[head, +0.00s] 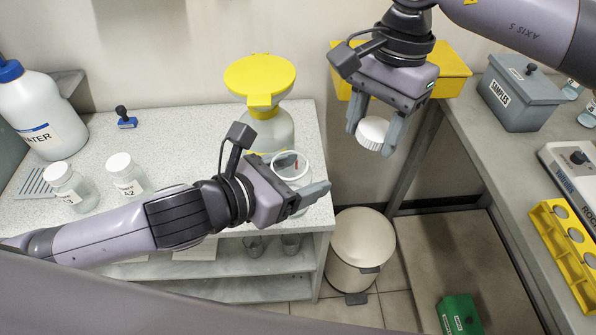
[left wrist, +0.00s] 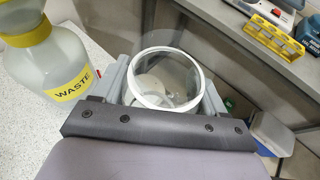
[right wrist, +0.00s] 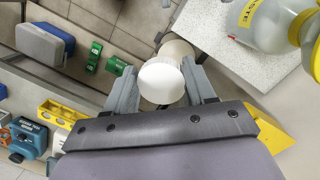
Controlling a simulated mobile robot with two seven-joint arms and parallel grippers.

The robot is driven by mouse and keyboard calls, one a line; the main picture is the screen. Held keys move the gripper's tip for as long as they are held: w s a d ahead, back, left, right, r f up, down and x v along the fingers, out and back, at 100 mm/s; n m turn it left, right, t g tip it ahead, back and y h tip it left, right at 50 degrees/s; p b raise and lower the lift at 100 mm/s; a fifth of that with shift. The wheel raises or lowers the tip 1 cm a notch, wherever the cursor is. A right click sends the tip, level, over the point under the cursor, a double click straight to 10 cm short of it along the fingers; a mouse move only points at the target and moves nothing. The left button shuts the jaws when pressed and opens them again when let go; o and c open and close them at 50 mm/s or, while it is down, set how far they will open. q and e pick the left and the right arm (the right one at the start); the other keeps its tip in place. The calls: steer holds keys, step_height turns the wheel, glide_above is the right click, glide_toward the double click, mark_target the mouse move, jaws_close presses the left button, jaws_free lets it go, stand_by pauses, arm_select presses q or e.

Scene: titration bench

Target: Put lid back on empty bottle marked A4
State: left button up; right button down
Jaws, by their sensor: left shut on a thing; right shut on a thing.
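My left gripper (head: 306,197) is shut on an open clear bottle (head: 290,168) with a white rim, near the bench's right edge. In the left wrist view the bottle's open mouth (left wrist: 166,78) faces the camera between the fingers, and it looks empty. Its label is mostly hidden, so I cannot read the mark. My right gripper (head: 375,127) is shut on a white ribbed lid (head: 372,132), held in the air up and to the right of the bottle. The lid (right wrist: 161,82) also shows between the fingers in the right wrist view. Lid and bottle are apart.
Two capped bottles, one (head: 69,186) beside another marked A2 (head: 127,175), stand on the left bench. A yellow-topped waste container (head: 268,128) stands behind my left gripper. A water jug (head: 40,112) is far left. A bin (head: 360,250) stands on the floor between the benches.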

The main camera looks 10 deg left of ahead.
mark_target(283, 149)
steer(key=s+a+r+m, duration=0.2)
steer(key=a+r, duration=0.1)
steer(key=a, duration=0.3)
steer(key=s+a+r+m, duration=0.2)
steer(key=s+a+m, duration=0.1)
steer(key=a, duration=0.3)
steer(key=shift+s+r+h, duration=0.15)
steer(key=shift+r+h, duration=0.25)
steer(key=shift+f, duration=0.2)
step_height(283, 149, down, 4)
steer(key=shift+d+r, duration=0.1)
steer(key=shift+r, duration=0.05)
steer(key=shift+r, duration=0.1)
stand_by(0.3)
steer(key=shift+f, duration=0.95)
steer(key=shift+f, duration=0.9)
steer(key=shift+s+r, duration=0.1)
steer(key=shift+r, duration=0.45)
stand_by(1.2)
